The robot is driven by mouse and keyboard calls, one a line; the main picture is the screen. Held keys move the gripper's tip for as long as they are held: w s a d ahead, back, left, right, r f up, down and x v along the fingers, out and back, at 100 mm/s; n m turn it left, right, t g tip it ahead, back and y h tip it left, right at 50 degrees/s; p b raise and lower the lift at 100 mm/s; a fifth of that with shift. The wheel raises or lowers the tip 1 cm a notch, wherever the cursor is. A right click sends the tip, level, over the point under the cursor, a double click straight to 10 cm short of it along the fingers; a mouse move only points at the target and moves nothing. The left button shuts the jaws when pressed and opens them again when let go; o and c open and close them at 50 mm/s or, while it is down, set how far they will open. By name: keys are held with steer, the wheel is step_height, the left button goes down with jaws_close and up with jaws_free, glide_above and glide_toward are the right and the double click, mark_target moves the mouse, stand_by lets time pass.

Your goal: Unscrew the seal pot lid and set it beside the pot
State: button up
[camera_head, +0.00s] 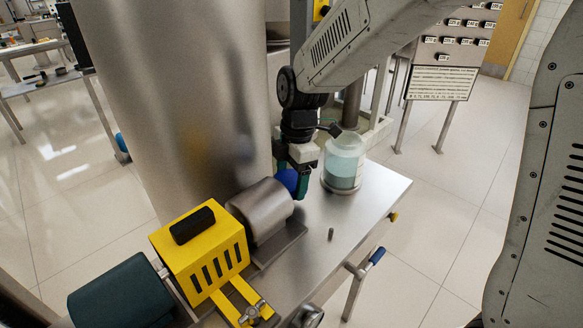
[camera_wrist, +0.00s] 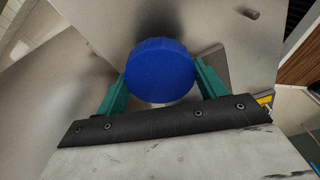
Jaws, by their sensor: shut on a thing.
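The seal pot (camera_head: 343,165) is a clear jar with pale blue-green liquid, standing upright on the steel table near its far right edge. My gripper (camera_head: 300,184) is shut on the lid, between two green fingers. In the wrist view the round blue lid (camera_wrist: 161,70) sits between the fingertips of my gripper (camera_wrist: 160,80). I cannot tell whether the lid touches the table.
A metal cylinder (camera_head: 262,210) and a yellow slotted guard (camera_head: 200,250) are close left of the lid. A large steel vessel (camera_head: 180,100) rises behind. A small pin (camera_head: 331,234) stands on the bare steel table (camera_head: 345,212). A blue-handled valve (camera_head: 376,256) is at the right edge.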

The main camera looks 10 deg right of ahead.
steer(key=shift+f, duration=0.6)
steer(key=shift+f, duration=1.15)
steer(key=o, duration=1.5)
steer(key=r, duration=0.7)
steer(key=shift+w+d+r, duration=0.15)
steer(key=shift+d+r, duration=0.05)
steer(key=shift+d, duration=0.2)
steer(key=shift+r, duration=2.7)
